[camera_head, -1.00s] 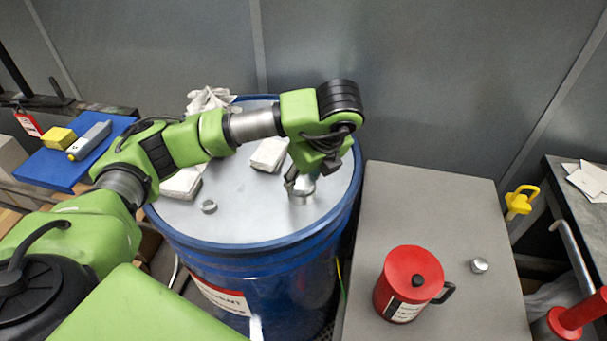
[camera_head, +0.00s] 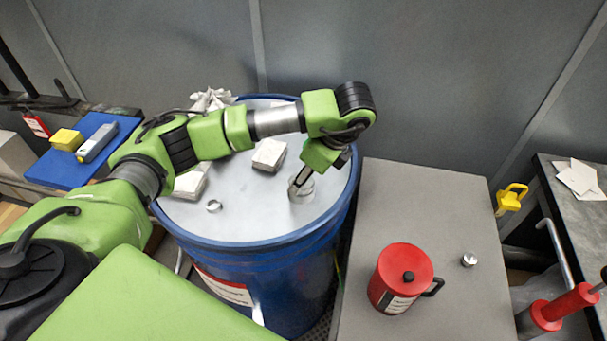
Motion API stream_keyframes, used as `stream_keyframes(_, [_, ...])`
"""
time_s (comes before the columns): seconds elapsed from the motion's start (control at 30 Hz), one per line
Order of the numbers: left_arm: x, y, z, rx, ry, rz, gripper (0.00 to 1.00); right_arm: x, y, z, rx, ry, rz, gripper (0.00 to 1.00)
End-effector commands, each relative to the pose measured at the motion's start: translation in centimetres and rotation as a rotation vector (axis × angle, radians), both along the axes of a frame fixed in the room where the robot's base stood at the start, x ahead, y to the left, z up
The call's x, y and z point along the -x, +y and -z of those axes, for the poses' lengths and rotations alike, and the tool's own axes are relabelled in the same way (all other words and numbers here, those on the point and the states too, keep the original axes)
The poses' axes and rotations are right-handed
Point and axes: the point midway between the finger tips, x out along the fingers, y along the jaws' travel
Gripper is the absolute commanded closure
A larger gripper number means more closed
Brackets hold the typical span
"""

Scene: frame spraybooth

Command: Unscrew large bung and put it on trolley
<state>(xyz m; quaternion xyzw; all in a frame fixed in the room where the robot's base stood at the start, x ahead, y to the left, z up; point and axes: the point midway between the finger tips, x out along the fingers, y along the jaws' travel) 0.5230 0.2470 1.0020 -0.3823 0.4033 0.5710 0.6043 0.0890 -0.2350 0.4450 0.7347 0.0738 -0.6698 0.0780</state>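The large bung (camera_head: 301,194) is a silver round piece at the right part of the drum's lid. The blue drum (camera_head: 285,262) stands upright at the middle of the view. My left gripper (camera_head: 300,182) reaches over the lid from the left and points down, its fingertips at the bung. The fingers overlap the bung's top, and I cannot tell whether they are closed on it. The grey trolley (camera_head: 450,205) stands right of the drum. My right gripper is not in view.
On the trolley stand a red can (camera_head: 402,280) and a small metal cap (camera_head: 469,259); its back half is clear. A small metal ring (camera_head: 214,206) and white cloth stacks (camera_head: 269,155) are on the lid. A bench (camera_head: 590,212) stands at far right.

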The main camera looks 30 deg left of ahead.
Motion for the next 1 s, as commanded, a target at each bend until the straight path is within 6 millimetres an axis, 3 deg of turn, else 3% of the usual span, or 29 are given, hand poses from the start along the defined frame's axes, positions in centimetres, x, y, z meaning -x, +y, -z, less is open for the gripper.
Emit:
stream_keyframes(0.1, [0.0, -0.1, -0.4, 0.000, 0.007, -0.130, 0.77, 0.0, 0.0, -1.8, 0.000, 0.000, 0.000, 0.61])
stream_keyframes(0.3, [-0.1, 0.0, -0.1, 0.000, 0.006, -0.318, 0.77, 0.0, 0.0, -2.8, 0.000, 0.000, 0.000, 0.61])
stream_keyframes(0.67, [-0.1, 0.0, 0.1, -0.001, 0.004, -0.339, 0.77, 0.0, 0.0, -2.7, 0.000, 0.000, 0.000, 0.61])
stream_keyframes(0.7, [-0.1, 0.0, 0.1, -0.001, 0.004, -0.339, 0.52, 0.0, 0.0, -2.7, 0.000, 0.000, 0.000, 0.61])
stream_keyframes(1.0, [-0.1, 0.0, 0.0, -0.001, 0.002, -0.336, 0.51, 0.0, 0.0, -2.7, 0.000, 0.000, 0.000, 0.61])
